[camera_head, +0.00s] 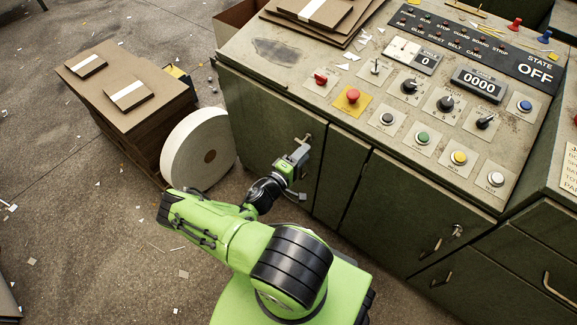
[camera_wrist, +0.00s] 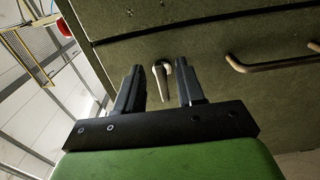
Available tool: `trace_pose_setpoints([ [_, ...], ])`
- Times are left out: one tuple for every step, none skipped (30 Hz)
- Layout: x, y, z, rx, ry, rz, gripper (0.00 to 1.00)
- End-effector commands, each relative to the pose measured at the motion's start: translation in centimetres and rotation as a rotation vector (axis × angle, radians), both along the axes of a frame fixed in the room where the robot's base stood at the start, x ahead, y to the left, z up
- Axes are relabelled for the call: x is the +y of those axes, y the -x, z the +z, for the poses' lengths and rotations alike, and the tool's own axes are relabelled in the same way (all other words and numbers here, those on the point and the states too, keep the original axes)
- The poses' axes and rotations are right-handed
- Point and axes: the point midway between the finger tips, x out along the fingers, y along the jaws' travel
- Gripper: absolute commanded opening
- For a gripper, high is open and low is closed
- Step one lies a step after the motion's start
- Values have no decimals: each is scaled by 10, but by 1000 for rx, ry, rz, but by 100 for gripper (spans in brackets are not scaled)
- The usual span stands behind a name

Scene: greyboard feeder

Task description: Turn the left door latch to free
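The left door latch (camera_head: 305,138) is a small pale metal lever on the dark green left cabinet door (camera_head: 262,122). In the head view my gripper (camera_head: 301,152) is right at it and covers part of it. In the wrist view the latch (camera_wrist: 164,82) hangs between the two black fingers of my gripper (camera_wrist: 162,72), pointing down in that picture. The fingers are apart, with visible gaps beside the lever. Whether either finger touches the latch, I cannot tell.
A bar-shaped pull handle (camera_wrist: 272,62) is right of the latch in the wrist view. Above the doors is a control panel (camera_head: 325,88) with buttons and knobs. A white roll (camera_head: 198,150) and stacked boards (camera_head: 110,100) stand left. The right door has another latch (camera_head: 457,231).

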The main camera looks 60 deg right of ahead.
Motion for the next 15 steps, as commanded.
trace_pose_setpoints([
  [15,-5,3,0,-2,7,38],
  [24,-6,4,2,-1,7,38],
  [36,-8,3,1,-2,7,38],
  [44,-9,3,0,-2,8,38],
  [53,-10,3,-1,-2,7,38],
  [64,-12,3,0,-2,6,38],
  [72,-13,3,0,-2,7,38],
  [80,-15,3,-1,-2,7,38],
  [89,-16,2,-2,-2,6,38],
  [96,-16,3,-1,0,6,38],
  [101,-17,2,-1,-1,6,38],
  [108,-18,2,-2,0,4,38],
  [111,-19,2,-2,0,4,38],
  [115,-19,2,-2,0,3,38],
  [118,-19,1,-2,0,3,38],
])
